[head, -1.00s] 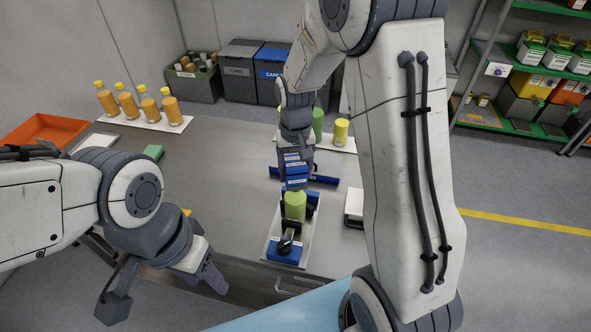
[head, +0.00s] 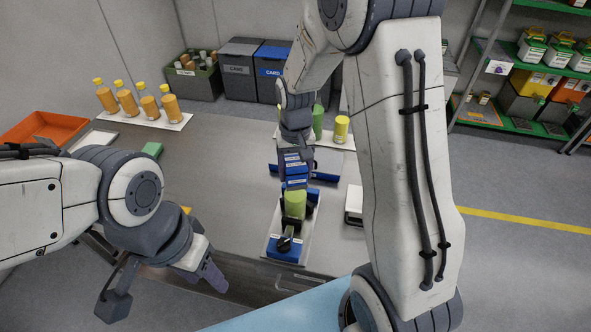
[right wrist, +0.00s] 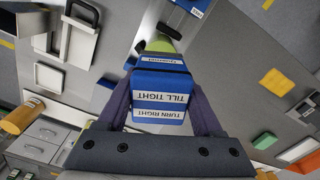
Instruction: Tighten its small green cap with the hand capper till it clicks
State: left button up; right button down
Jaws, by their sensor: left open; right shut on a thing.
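My right gripper (right wrist: 160,106) is shut on the blue hand capper (right wrist: 160,88), whose labels read "TURN RIGHT" and "TILL TIGHT". In the head view the capper (head: 295,170) is at the top end of a green bottle (head: 295,205). The bottle stands in a blue holder (head: 287,248) on a light plate. A bit of the bottle's green body also shows beyond the capper in the right wrist view (right wrist: 160,46). The small green cap is hidden, so I cannot tell how it sits. My left gripper (head: 162,287) is open and empty at the table's front edge.
Several orange bottles with yellow caps stand on a white tray (head: 150,120) at the back left. An orange bin (head: 45,130) is at the far left. A yellow container (head: 341,129) stands behind the capper. The left middle of the grey table (head: 215,175) is clear.

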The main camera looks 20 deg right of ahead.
jog(key=shift+f, duration=0.25)
jog(key=m+p, duration=0.1)
jog(key=m, duration=0.2)
jog(key=shift+r+m, duration=0.1)
jog(key=shift+m, duration=0.2)
jog(key=m, duration=0.3)
jog(key=shift+m, duration=0.4)
jog(key=m+p, duration=0.1)
jog(key=m, duration=0.2)
jog(key=shift+w, duration=0.1)
jog(key=m, duration=0.4)
jog(key=shift+a+p, duration=0.1)
jog(key=shift+p, duration=0.25)
